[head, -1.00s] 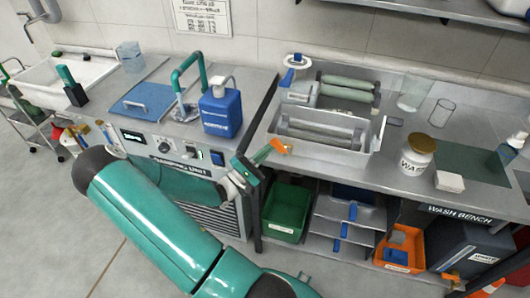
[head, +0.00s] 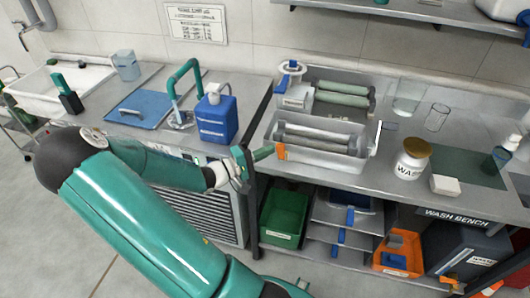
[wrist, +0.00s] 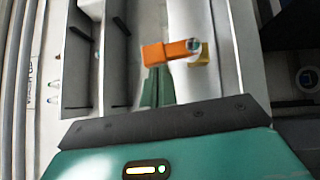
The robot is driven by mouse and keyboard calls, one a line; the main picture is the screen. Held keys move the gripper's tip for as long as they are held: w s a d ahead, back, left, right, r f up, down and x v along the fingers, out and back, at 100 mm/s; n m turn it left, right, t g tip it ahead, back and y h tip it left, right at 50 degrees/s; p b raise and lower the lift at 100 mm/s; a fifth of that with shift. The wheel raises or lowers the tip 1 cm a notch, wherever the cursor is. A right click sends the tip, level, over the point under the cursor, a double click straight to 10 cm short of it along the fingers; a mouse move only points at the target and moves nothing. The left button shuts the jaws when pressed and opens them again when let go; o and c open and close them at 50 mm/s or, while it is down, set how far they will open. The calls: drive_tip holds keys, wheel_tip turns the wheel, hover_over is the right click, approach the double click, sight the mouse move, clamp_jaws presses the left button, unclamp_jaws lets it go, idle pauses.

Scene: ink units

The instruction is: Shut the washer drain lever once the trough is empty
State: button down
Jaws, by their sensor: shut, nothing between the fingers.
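The orange drain lever (head: 281,152) is at the front left corner of the steel washer trough (head: 352,158). In the wrist view the lever (wrist: 172,50) lies crosswise, with a blocky orange end to the left and a brass-coloured fitting (wrist: 199,55) at its right. My gripper (head: 268,152) is shut and empty, its green fingertips just left of the lever. In the wrist view the fingertips (wrist: 156,80) end right by the orange block; I cannot tell whether they touch. Rollers lie across the trough, and its floor is mostly hidden, so I cannot tell whether liquid is in it.
A blue bottle (head: 217,118) and a green hooped handle (head: 181,85) stand on the left unit. A white jar (head: 411,160) stands right of the trough. Below the bench are a green bin (head: 284,218) and an orange bin (head: 398,253). The floor in front is clear.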

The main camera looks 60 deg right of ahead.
drive_tip(key=w+d+v, duration=0.1)
drive_tip(key=w+v, duration=0.1)
drive_tip(key=v, duration=1)
drive_tip(key=shift+w, duration=0.35)
drive_tip(key=shift+f, duration=0.1)
